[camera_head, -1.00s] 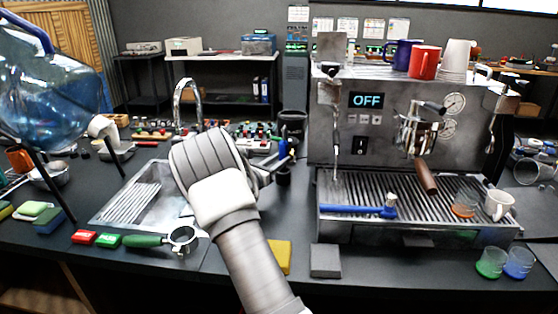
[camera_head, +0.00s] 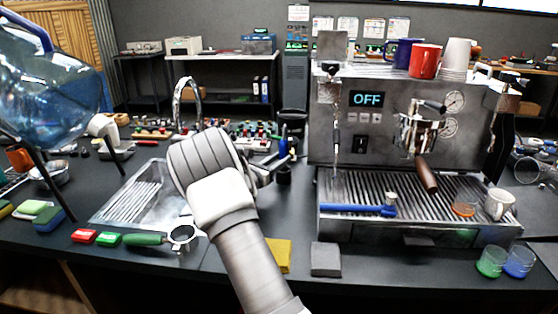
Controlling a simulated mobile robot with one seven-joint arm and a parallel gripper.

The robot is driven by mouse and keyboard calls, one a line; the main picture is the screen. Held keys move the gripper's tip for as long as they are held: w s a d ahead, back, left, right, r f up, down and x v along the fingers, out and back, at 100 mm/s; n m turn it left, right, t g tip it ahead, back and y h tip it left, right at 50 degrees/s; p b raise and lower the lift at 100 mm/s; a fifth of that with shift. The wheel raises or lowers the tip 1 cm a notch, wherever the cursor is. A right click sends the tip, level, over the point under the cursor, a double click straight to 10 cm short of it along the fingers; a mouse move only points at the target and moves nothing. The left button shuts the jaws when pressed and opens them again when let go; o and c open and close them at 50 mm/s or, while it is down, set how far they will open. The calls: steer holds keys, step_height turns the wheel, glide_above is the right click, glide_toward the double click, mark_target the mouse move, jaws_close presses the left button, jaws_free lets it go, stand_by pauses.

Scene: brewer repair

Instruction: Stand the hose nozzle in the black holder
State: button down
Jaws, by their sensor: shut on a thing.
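My gripper (camera_head: 272,166) is left of the coffee machine, its fingers partly hidden behind my own wrist. It is shut on a blue piece (camera_head: 284,147), which I take to be the hose nozzle; it looks roughly upright. A dark, short cylinder (camera_head: 284,175) shows just below the blue piece. A larger black cup-like vessel (camera_head: 292,120) stands behind it. I cannot tell which of these two is the black holder, or whether the nozzle touches either.
The coffee machine (camera_head: 374,125) stands close on the right, with a blue-handled tool (camera_head: 358,210) on its drip tray. A sink (camera_head: 140,195) and faucet (camera_head: 185,95) are left. A portafilter (camera_head: 160,240), yellow cloth (camera_head: 280,256) and grey block (camera_head: 325,259) lie at the front.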

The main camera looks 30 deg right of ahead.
steer(key=shift+f+b, duration=0.3)
steer(key=shift+f, duration=0.05)
stand_by(0.4)
jaws_free()
stand_by(0.4)
step_height(320, 180, up, 7)
steer(key=p, duration=0.4)
stand_by(0.6)
